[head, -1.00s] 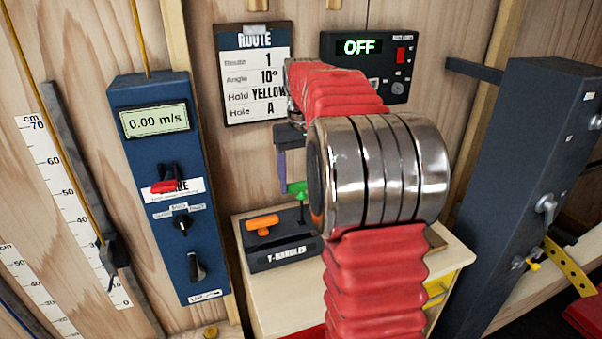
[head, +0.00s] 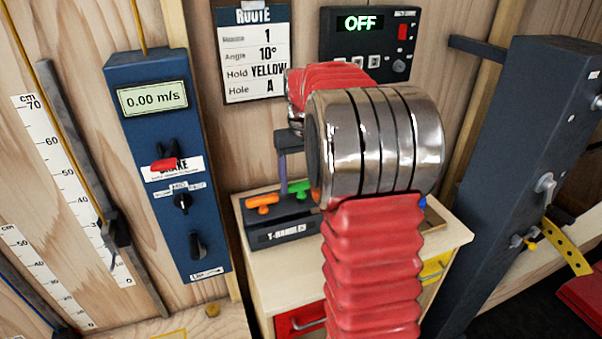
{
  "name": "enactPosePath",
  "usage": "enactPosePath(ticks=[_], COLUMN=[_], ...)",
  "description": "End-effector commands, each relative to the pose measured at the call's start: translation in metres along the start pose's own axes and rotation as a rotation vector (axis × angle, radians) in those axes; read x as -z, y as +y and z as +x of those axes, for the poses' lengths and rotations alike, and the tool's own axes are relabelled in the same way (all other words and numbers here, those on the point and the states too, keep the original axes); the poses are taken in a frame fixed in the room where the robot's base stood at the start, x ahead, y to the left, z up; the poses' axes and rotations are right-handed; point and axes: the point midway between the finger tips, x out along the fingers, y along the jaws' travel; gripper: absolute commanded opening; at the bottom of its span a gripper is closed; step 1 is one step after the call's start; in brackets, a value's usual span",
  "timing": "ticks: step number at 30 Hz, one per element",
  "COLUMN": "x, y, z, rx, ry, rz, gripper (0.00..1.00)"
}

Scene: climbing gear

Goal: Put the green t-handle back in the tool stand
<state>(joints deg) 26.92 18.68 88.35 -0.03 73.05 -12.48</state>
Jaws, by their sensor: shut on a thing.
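The tool stand (head: 284,234) is a dark block with a white label, standing on a pale wooden cabinet. An orange t-handle (head: 261,203) sits in its left part. The green t-handle (head: 299,188) is just right of it, with its grip low over the stand's top. My gripper (head: 289,183) reaches down behind my arm, its grey-purple finger beside the green grip, and is shut on it. My arm hides the stand's right part and the other finger. I cannot tell whether the green shaft is inside a hole.
A blue brake panel (head: 165,225) stands at the left and a dark grey post (head: 525,190) at the right. A route sheet (head: 252,60) and a control box reading OFF (head: 345,45) are on the wall behind. The cabinet top (head: 300,262) is bare in front of the stand.

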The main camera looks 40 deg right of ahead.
Motion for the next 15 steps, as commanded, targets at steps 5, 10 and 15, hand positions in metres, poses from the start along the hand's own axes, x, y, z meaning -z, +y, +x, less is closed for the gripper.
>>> enactPosePath(ticks=[5,10,15], x=[0.000,0.000,0.000], y=[0.000,0.000,0.000], z=[0.011,0.015,0.016], rx=[0.000,0.000,0.000], ry=[-0.001,-0.001,0.000], rz=[0.000,0.000,0.000], gripper=[0.41,0.41,0.41])
